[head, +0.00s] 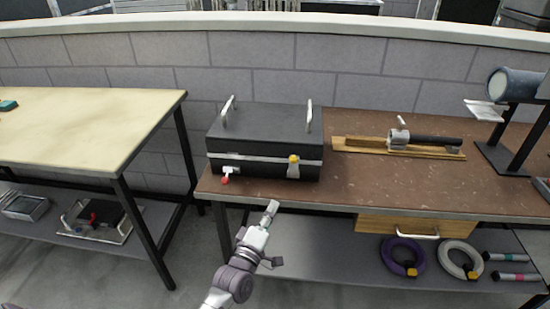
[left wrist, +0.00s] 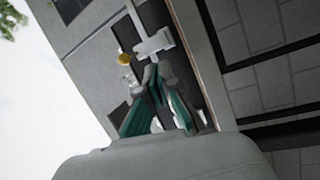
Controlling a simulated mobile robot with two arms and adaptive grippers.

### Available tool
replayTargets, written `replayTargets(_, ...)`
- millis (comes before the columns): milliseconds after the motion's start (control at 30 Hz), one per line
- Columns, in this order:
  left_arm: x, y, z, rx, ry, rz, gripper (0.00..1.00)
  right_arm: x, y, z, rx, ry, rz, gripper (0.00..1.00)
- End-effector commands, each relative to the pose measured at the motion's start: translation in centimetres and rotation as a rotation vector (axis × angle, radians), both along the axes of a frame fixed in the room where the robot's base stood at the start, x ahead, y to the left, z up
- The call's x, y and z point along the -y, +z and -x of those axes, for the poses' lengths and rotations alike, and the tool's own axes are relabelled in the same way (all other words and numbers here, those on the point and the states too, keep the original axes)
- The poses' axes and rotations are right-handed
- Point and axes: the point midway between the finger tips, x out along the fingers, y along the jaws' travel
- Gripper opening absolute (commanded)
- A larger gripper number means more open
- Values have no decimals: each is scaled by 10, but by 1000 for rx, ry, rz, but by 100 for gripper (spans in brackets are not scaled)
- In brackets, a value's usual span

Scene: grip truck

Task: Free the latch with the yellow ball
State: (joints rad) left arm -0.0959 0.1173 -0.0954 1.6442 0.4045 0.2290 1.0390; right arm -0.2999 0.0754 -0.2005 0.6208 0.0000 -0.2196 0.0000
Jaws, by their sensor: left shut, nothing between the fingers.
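A black case (head: 262,128) with two upright handles stands on the brown workbench. The latch with the yellow ball (head: 293,166) is on the right of its front face, the ball at the top. A second latch with a red ball (head: 225,180) is at the front left. My left gripper (head: 271,207) is shut and empty in front of the bench edge, below and between the latches and apart from both. In the left wrist view the yellow ball (left wrist: 124,59) shows beyond the closed fingers (left wrist: 152,72), a little to their left. My right gripper is not in view.
A wooden board (head: 355,145) with a metal clamp and dark cylinder lies right of the case. A drawer (head: 398,228) hangs under the bench, with purple and white rings on the shelf below. A pale table (head: 80,125) stands at left, with a gap between.

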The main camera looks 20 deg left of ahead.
Motion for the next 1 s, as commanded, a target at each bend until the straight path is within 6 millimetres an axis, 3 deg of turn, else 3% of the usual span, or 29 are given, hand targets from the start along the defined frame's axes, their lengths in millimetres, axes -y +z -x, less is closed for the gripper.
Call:
replayTargets(33, -1, 20, -1, 49, -3, 42, 0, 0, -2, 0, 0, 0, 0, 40)
replayTargets(100, -3, 40, -1, 95, -8, 89, 0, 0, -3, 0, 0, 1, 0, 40)
replayTargets(200, -5, 55, 0, 132, -12, 126, 0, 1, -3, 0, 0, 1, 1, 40)
replayTargets(667, -5, 61, -6, 140, -13, 133, 0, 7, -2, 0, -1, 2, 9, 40)
replayTargets(1000, -4, 80, -61, 140, -12, 131, 0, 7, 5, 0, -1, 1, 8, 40)
